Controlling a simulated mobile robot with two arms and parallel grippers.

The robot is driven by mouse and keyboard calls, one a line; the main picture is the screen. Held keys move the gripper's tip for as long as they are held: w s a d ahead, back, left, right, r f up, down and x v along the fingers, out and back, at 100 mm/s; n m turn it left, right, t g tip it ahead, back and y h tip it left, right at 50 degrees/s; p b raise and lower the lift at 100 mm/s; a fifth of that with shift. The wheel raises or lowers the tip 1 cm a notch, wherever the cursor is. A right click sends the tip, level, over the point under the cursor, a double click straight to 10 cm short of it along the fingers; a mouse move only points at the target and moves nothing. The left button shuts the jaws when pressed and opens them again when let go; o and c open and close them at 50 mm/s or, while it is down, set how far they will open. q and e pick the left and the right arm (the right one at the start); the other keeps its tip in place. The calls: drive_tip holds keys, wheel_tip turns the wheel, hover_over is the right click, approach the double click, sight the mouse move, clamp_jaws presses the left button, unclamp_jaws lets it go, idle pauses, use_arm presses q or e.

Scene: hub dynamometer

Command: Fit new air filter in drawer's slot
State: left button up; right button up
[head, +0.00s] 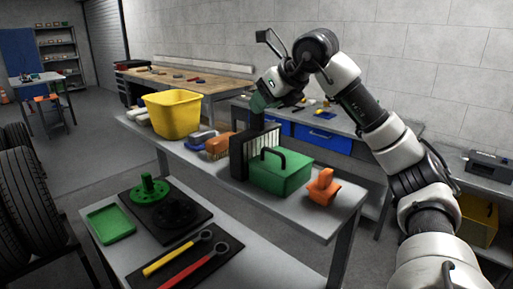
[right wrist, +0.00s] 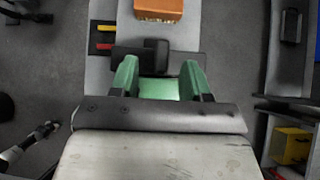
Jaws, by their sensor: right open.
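The air filter (head: 239,157), a black-framed panel with pale pleats, stands upright on the grey bench beside a green toolbox. My right gripper (head: 263,102), with green fingers, is above the filter. In the right wrist view my open gripper (right wrist: 160,72) has a finger on each side of a dark block on a dark bar, which looks like the filter's top (right wrist: 157,56); I cannot tell whether they touch. Blue drawer fronts (head: 323,138) show under the back bench, and they look shut. No slot is visible. My left gripper is not in view.
The green toolbox (head: 280,172) and an orange object (head: 322,188) stand right of the filter. Brushes (head: 216,146) and a yellow bin (head: 172,115) stand left.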

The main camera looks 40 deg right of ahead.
sight(257, 129)
drive_tip(key=p+x, duration=0.1)
drive_tip(key=x, duration=0.3)
drive_tip(key=shift+d+f, duration=0.15)
drive_tip(key=shift+f, duration=0.2)
drive_tip(key=shift+w+f, duration=0.15)
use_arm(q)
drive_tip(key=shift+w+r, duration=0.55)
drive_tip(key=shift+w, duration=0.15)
use_arm(e)
clamp_jaws()
